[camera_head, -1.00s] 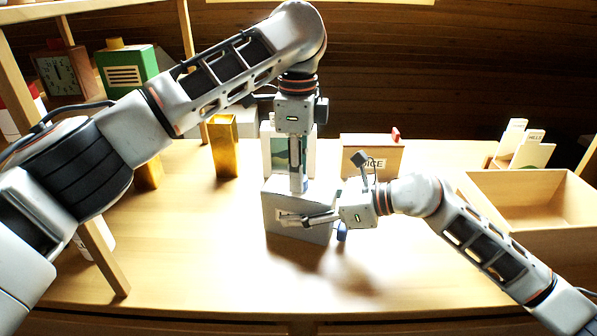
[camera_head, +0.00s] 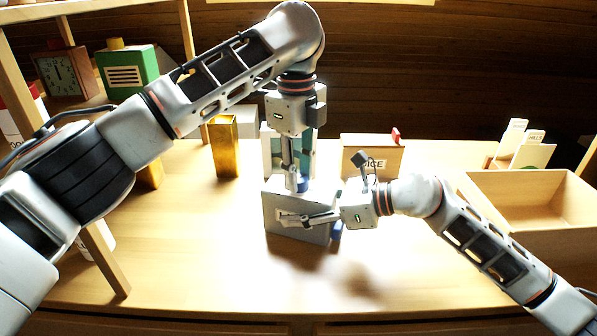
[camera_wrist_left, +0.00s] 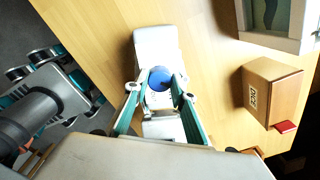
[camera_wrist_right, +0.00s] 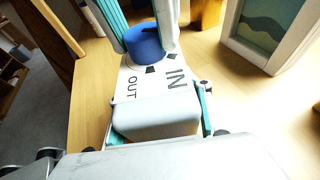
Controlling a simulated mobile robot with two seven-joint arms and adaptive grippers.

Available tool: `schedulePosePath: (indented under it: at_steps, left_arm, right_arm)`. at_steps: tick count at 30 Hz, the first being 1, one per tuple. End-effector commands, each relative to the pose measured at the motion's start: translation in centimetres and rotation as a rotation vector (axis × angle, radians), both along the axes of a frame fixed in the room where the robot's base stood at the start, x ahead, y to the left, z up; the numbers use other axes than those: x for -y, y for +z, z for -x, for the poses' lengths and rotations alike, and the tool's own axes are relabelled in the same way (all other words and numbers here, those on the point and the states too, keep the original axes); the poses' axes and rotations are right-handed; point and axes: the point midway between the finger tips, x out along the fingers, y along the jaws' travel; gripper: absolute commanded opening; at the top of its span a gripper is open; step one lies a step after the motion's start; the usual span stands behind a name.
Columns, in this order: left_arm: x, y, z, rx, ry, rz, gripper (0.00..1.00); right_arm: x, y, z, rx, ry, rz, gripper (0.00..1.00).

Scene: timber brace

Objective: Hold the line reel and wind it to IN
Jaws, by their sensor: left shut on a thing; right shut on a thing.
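The line reel (camera_head: 270,212) is a pale grey box standing on the table, with a blue knob (camera_head: 303,184) on top. The right wrist view shows its top face (camera_wrist_right: 150,80) marked IN and OUT beside the knob (camera_wrist_right: 145,42). My left gripper (camera_head: 298,186) comes down from above and is shut on the blue knob, a finger on each side in the left wrist view (camera_wrist_left: 160,88). My right gripper (camera_head: 290,218) reaches in from the right and is shut on the reel's body. I cannot tell exactly where the knob points.
A box with a partly hidden label (camera_head: 375,160) and a framed picture (camera_wrist_left: 278,18) stand behind the reel. A gold container (camera_head: 224,150) is at back left, an open wooden crate (camera_head: 520,235) at right. The front table (camera_head: 220,270) is clear.

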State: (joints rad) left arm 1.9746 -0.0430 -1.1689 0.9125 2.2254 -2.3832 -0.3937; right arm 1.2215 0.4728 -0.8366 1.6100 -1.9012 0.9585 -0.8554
Motion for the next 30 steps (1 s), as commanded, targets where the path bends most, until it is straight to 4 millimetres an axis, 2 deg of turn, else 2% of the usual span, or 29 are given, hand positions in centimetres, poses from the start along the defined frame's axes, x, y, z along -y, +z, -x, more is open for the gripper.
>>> schedulePosePath:
  at_steps: [8, 9, 10, 22, 26, 30]
  left_arm:
    - [0.2, 0.0, 0.1, -0.002, -0.004, 0.003, 0.03]
    - [0.2, 0.0, 0.1, -0.002, -0.004, 0.003, 0.35]
    - [0.2, 0.0, 0.1, -0.002, -0.004, 0.003, 0.42]
    - [0.0, 0.3, 0.0, 0.0, -0.001, 0.0, 0.42]
    - [0.0, 1.8, 0.0, 0.002, 0.0, 0.0, 0.42]
    - [0.0, 4.5, 0.1, 0.004, 0.001, 0.0, 0.42]
  right_arm:
    - [0.0, -0.2, 0.0, -0.001, -0.001, 0.002, 0.21]
    - [0.0, -0.2, 0.0, -0.001, -0.001, 0.002, 0.21]
    - [0.0, -0.2, 0.0, -0.001, -0.001, 0.002, 0.21]
    - [0.0, -0.2, 0.0, -0.001, -0.001, 0.002, 0.21]
    - [0.1, -0.2, 0.0, -0.001, -0.001, 0.002, 0.21]
    - [0.0, -0.2, 0.0, -0.002, 0.0, 0.002, 0.21]
